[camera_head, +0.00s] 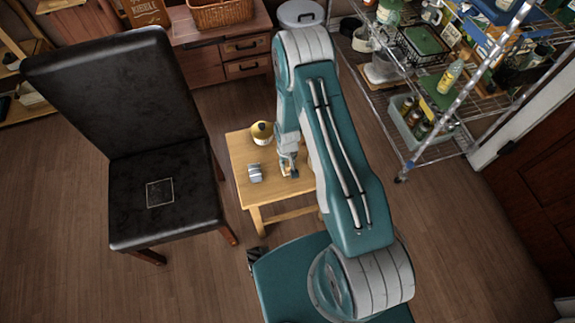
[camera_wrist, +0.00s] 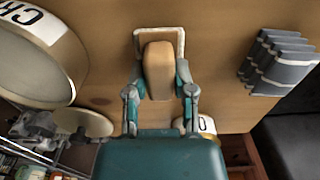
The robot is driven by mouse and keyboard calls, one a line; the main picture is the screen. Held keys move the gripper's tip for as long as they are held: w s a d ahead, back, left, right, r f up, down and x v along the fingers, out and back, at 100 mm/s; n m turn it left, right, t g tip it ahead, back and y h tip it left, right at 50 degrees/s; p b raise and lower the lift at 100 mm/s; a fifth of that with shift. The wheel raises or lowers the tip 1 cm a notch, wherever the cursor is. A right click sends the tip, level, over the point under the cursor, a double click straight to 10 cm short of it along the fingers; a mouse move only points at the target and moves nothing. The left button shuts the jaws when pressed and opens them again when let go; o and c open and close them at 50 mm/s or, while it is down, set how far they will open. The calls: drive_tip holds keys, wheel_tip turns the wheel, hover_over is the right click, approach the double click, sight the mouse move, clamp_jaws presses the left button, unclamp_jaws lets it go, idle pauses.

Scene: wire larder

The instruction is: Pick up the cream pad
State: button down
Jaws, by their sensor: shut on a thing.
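The cream pad (camera_wrist: 158,70) is a tan block with rounded edges, seen between the fingers in the wrist view. My gripper (camera_wrist: 160,82) is shut on it, one finger against each side. A pale square outline (camera_wrist: 181,42) shows around its far end; I cannot tell whether the pad touches the table. In the head view my gripper (camera_head: 289,173) is low over the right part of the small wooden table (camera_head: 240,155), and the pad is not clearly visible there.
A grey striped block (camera_head: 255,173) and a round yellowish tin (camera_head: 262,133) stand on the table, left of my gripper. A black chair (camera_head: 130,205) with a pale square outline on its seat is at left. A wire rack (camera_head: 428,150) is at right.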

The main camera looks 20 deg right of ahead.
sight(288, 162)
drive_tip(key=shift+r, duration=0.45)
wheel_tip(288, 162, up, 2)
drive_tip(key=shift+r, duration=0.25)
drive_tip(key=s+r, duration=0.9)
drive_tip(key=s, duration=0.5)
drive_tip(key=shift+r, duration=0.3)
drive_tip(key=c, duration=1.2)
unclamp_jaws()
clamp_jaws()
